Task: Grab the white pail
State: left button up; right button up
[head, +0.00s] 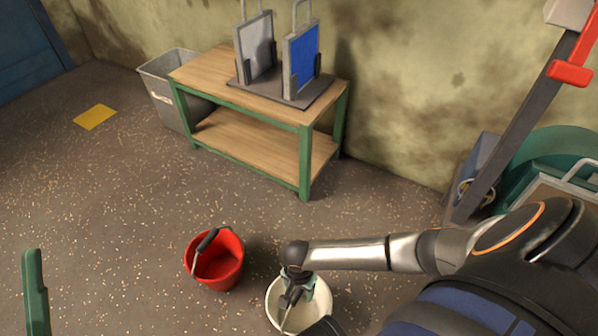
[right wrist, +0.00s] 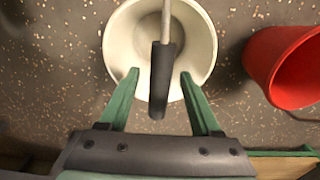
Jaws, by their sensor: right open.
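The white pail (head: 326,303) stands on the floor at the bottom centre of the head view, partly covered by my right arm. In the right wrist view the white pail (right wrist: 205,45) is seen from above, with its dark handle grip (right wrist: 160,80) on a metal bail. My right gripper (right wrist: 158,88) is open, its green fingers on either side of the handle grip, apart from it. In the head view my right gripper (head: 295,290) is over the pail's mouth.
A red bucket (head: 217,262) stands left of the white pail. A wooden bench (head: 260,150) with green legs holds a rack with grey and blue panels (head: 301,55). A grey bin (head: 165,100) is beside it. The floor between bench and pails is clear.

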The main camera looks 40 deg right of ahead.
jog(key=shift+f, duration=0.2)
dwell(0.3)
jog(key=shift+c, duration=0.3)
grip_shut()
dwell(1.0)
